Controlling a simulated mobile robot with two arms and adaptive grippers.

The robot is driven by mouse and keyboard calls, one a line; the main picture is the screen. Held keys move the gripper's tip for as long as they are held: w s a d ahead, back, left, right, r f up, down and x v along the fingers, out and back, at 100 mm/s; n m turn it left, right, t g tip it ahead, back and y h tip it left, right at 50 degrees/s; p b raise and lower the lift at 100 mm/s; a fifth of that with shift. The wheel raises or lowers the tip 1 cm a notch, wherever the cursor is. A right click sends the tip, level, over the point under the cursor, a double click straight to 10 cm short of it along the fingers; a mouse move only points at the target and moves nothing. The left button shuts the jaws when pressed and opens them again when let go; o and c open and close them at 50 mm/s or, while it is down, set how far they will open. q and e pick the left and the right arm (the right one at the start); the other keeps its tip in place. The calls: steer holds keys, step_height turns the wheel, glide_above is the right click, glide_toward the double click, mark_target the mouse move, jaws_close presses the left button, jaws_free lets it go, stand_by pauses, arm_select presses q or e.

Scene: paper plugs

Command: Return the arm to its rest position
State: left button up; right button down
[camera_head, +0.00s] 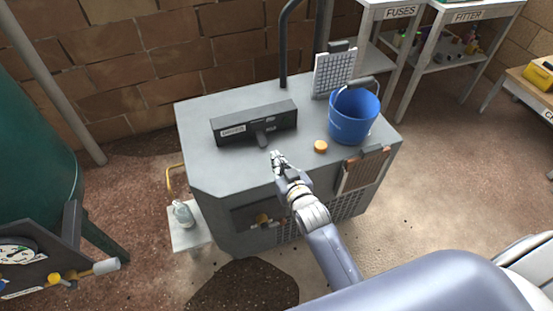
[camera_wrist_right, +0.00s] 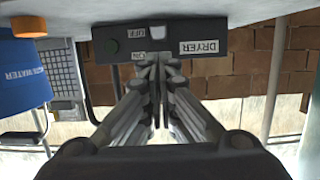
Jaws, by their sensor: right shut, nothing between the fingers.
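My right gripper (camera_head: 277,156) is shut and empty above the front of the grey machine top (camera_head: 205,165). In the head view it sits just in front of a dark switch box (camera_head: 230,125) with a lever. In the right wrist view the gripper (camera_wrist_right: 158,64) points at the box, labelled DRYER (camera_wrist_right: 205,46), with ON and OFF marks. I cannot tell whether the fingertips touch the box. My right arm reaches in from the lower right of the head view. My left gripper does not show.
A blue bucket (camera_head: 352,115), an orange cap (camera_head: 320,146) and a grey mesh panel (camera_head: 333,72) stand on the machine right of the gripper. A dark pipe (camera_head: 284,50) rises behind. Shelves (camera_head: 440,62) stand at the back right. A gauge panel (camera_head: 40,260) is at the lower left.

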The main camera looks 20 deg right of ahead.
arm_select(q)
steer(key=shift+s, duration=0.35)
arm_select(e)
steer(key=shift+s+f, duration=0.1)
steer(key=shift+s, duration=0.05)
steer(key=s+d+f+n+g, duration=0.1)
steer(key=s+g, duration=0.5)
steer(key=s, duration=0.9)
steer(key=s+d+f+n+g, duration=0.15)
steer(key=s+g, duration=0.35)
steer(key=s, duration=1)
step_height(320, 180, down, 25)
steer(key=s+g, duration=0.2)
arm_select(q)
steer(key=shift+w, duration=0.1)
arm_select(e)
steer(key=s+d+f, duration=0.3)
steer(key=s+f, duration=1.2)
steer(key=s, duration=0.1)
steer(key=shift+s+f+g+h, duration=0.15)
steer(key=shift+f+g+h, duration=0.15)
steer(key=shift+f+g, duration=0.1)
steer(key=shift+m, duration=0.25)
